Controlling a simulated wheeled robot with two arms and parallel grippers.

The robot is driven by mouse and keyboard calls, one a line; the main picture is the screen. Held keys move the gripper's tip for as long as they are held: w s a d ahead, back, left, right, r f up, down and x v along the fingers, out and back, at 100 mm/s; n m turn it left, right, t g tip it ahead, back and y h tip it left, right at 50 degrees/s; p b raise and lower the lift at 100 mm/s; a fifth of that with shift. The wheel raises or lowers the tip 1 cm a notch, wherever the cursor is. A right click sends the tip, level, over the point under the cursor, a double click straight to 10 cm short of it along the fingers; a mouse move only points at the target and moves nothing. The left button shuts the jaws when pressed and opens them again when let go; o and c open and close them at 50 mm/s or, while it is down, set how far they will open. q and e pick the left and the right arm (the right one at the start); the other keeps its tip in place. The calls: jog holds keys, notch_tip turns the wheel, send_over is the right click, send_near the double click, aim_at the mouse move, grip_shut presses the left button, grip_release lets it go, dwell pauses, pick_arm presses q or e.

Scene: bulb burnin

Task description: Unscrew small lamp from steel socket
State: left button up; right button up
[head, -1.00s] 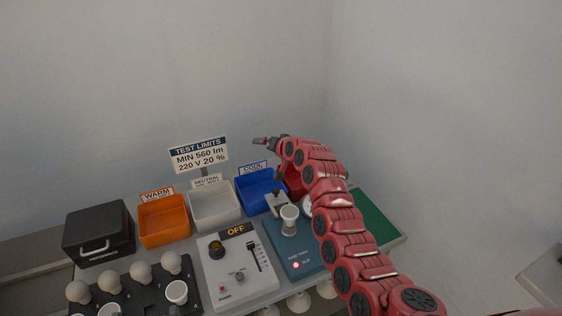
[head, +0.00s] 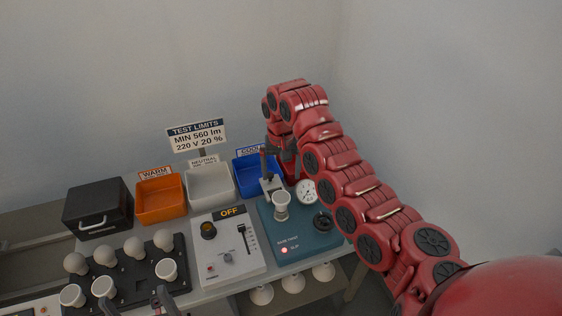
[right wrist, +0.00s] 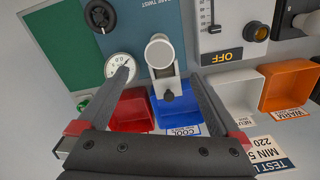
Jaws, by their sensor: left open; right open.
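A white lamp with a round face (head: 281,203) stands upright on the teal twist-test unit (head: 305,243), beside a grey metal bracket (head: 271,184). The lamp also shows in the right wrist view (right wrist: 160,52). My right gripper (head: 268,165) is open and empty, behind and above the lamp. In the right wrist view its fingers (right wrist: 160,85) spread to either side of the lamp, apart from it. My left gripper (head: 163,298) is open at the bottom edge, near the black lamp rack (head: 130,285).
The rack holds several lamps. A white panel (head: 240,262) reading OFF has an amber-black socket (head: 208,230). Orange (head: 160,200), grey (head: 211,188), blue (head: 262,180) and red (right wrist: 130,112) bins stand behind. A dial (head: 307,192) and black knob (head: 323,222) sit right of the lamp.

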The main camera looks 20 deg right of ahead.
aim_at(282, 198)
notch_tip(282, 198, down, 11)
jog(key=p, duration=0.3)
jog(key=shift+s, duration=0.1)
jog(key=shift+f+p, duration=0.3)
jog(key=shift+f, duration=0.55)
jog(key=shift+c, duration=0.3)
